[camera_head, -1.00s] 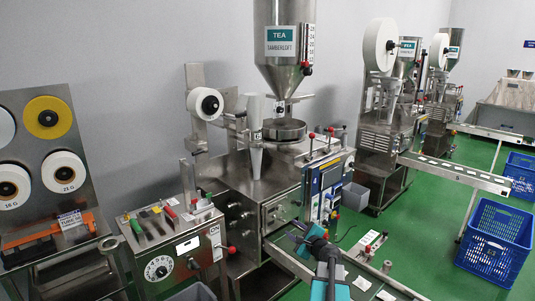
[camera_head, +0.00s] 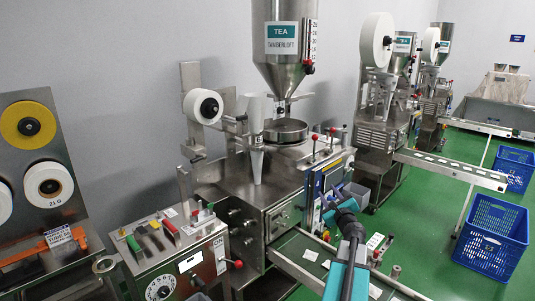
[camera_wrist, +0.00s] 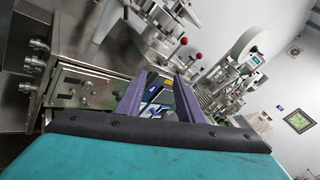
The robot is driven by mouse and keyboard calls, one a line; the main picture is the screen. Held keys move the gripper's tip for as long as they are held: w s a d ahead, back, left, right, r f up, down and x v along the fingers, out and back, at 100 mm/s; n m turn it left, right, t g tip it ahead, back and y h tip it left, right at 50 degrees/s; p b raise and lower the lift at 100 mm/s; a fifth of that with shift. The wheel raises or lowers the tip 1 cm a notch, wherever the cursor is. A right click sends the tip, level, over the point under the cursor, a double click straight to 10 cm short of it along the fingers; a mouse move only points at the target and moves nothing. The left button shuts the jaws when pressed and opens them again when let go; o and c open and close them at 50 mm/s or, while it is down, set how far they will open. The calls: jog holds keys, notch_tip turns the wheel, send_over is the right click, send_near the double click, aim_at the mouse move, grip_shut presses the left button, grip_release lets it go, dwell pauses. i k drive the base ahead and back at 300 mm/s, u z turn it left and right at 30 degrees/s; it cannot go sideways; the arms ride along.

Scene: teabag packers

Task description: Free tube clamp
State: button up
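No part is labelled clearly as the tube clamp, so I cannot tell which one it is. A steel cone-shaped tube (camera_head: 257,132) stands upright on the near tea machine, beside the paper reel. Levers with red knobs (camera_head: 315,146) rise from the machine's top right. They also show in the wrist view (camera_wrist: 197,56). My gripper (camera_head: 334,194) is in front of the machine's right front side, near the blue-edged panel. In the wrist view its two purple fingers (camera_wrist: 158,84) are apart with nothing held between them. A blue and white part of the machine shows beyond them.
A control box (camera_head: 185,262) with a dial and coloured handles stands at the lower left. A rack with reels (camera_head: 68,215) is at far left. A conveyor (camera_head: 300,262) runs below my arm. Blue crates (camera_head: 492,240) stand on the green floor at right, where there is free room.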

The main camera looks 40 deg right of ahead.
aim_at(263, 149)
jog(key=i, duration=1.05)
jog(key=u, duration=0.05)
